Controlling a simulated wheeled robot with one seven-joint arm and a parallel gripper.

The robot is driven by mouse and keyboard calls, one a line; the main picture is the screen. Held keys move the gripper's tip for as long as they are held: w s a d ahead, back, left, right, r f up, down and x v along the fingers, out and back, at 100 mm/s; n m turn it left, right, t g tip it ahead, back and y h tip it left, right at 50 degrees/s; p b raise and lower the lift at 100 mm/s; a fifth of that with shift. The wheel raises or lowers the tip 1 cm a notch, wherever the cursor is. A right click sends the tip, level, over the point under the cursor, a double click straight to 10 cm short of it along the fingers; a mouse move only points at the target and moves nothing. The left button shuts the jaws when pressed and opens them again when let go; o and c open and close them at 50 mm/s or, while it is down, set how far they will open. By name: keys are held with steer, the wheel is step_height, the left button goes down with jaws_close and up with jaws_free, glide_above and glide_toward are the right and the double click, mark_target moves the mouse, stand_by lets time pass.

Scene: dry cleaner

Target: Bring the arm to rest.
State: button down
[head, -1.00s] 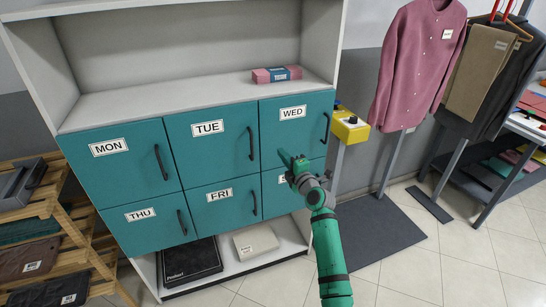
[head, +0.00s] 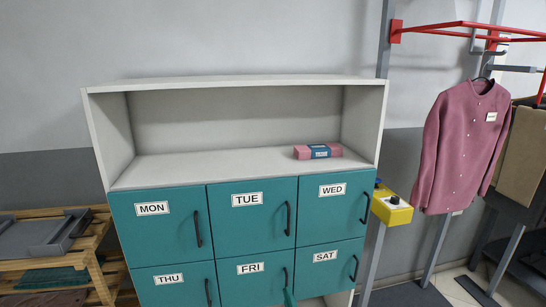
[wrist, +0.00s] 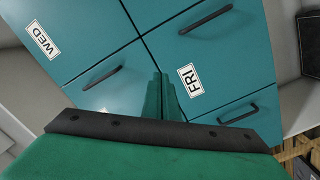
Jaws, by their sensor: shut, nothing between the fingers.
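My gripper (wrist: 161,84) is shut and empty in the wrist view, its green fingers together in front of the teal locker doors. In the head view only a green tip of it (head: 289,298) shows at the bottom edge, in front of the FRI door (head: 240,284). The rest of my arm is out of the head view. I cannot tell how far the fingertips are from the doors.
The teal locker cabinet (head: 228,86) has its visible doors closed, with dark handles. A pink banded bundle (head: 318,152) lies on its upper shelf. A yellow box (head: 391,207) and a pink shirt (head: 461,145) are to the right. A wooden rack (head: 92,268) is at left.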

steer(key=s+a+f+m+h, duration=0.1)
steer(key=s+a+f+m, duration=0.2)
steer(key=s, duration=0.7)
steer(key=s+a+f+m+g+h, duration=0.1)
steer(key=s+a+f+m, duration=0.25)
steer(key=s, duration=0.55)
steer(key=s+a+f+m+h, duration=0.1)
steer(key=s+a+f+m, duration=0.2)
steer(key=s, duration=0.7)
steer(key=s+d+r+m, duration=0.1)
steer(key=s+r, duration=0.2)
steer(key=s, duration=0.6)
steer(key=s+d+r+m, duration=0.1)
steer(key=s+r, duration=0.3)
steer(key=s, duration=0.5)
steer(key=s+d+r+m+g, duration=0.1)
steer(key=s+r, duration=0.3)
steer(key=s, duration=0.5)
steer(key=shift+d, duration=0.45)
steer(key=shift+s+r, duration=0.1)
